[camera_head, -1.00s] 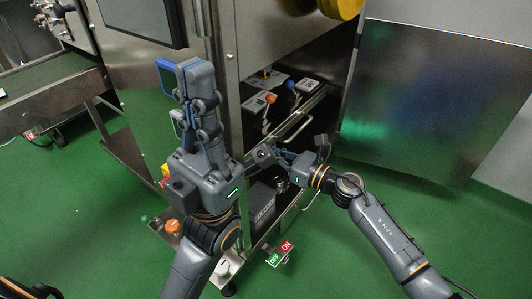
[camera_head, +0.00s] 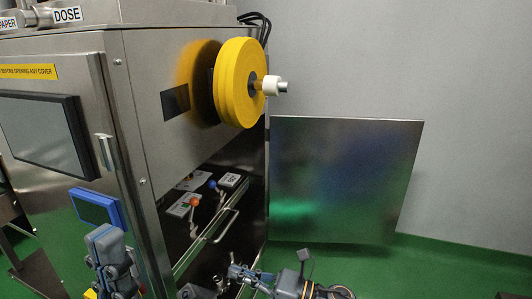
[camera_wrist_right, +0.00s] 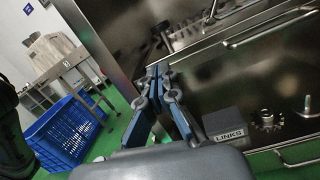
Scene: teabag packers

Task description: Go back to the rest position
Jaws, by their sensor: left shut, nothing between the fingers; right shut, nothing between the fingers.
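My left gripper (camera_head: 106,238) is at the lower left of the head view, upright and shut with nothing between its fingers. It appears just below a blue-framed panel on the machine front. My right gripper (camera_head: 238,271) is at the bottom of the head view, in front of the machine's open lower bay. In the right wrist view its fingers (camera_wrist_right: 158,72) meet at the tips, shut and empty. Most of both arms is below the head view.
The steel machine (camera_head: 150,120) carries a yellow roll (camera_head: 240,83). Its bay holds orange and blue knobbed levers (camera_head: 195,202) and a handle (camera_head: 226,226). An open steel panel (camera_head: 340,180) stands right. A blue crate (camera_wrist_right: 72,132) sits on the green floor, which is clear at right.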

